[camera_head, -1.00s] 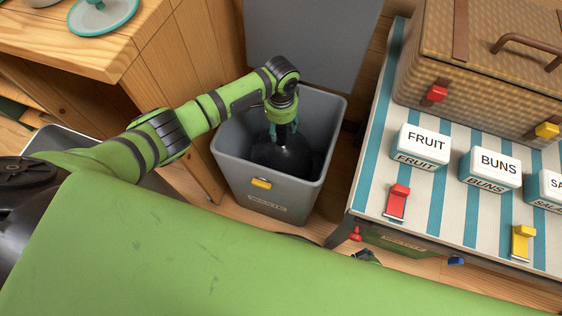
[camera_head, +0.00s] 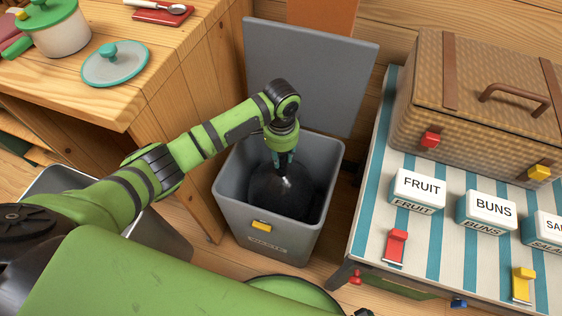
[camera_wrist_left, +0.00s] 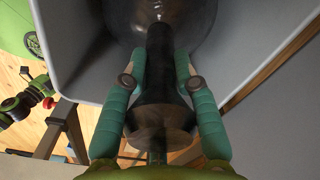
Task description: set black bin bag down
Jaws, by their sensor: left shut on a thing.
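The black bin bag (camera_head: 278,193) is inside the grey waste bin (camera_head: 231,208), whose lid (camera_head: 310,75) stands open behind it. My left gripper (camera_head: 284,160) points down into the bin's mouth and is shut on the neck of the bag. In the left wrist view, the teal fingers (camera_wrist_left: 160,85) are on either side of the bag's gathered black neck (camera_wrist_left: 159,70), and the round body of the bag (camera_wrist_left: 180,18) lies beyond. The underside of the bag is hidden, so I cannot tell whether it touches the bin's floor. My right gripper does not clearly show.
A wooden counter (camera_head: 130,100) with a pot (camera_head: 58,32) and a teal-rimmed lid (camera_head: 115,63) stands left of the bin. On the right, a striped table (camera_head: 365,225) holds a wicker basket (camera_head: 470,105) and labelled boxes (camera_head: 416,188). A grey container (camera_head: 165,236) stands at lower left.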

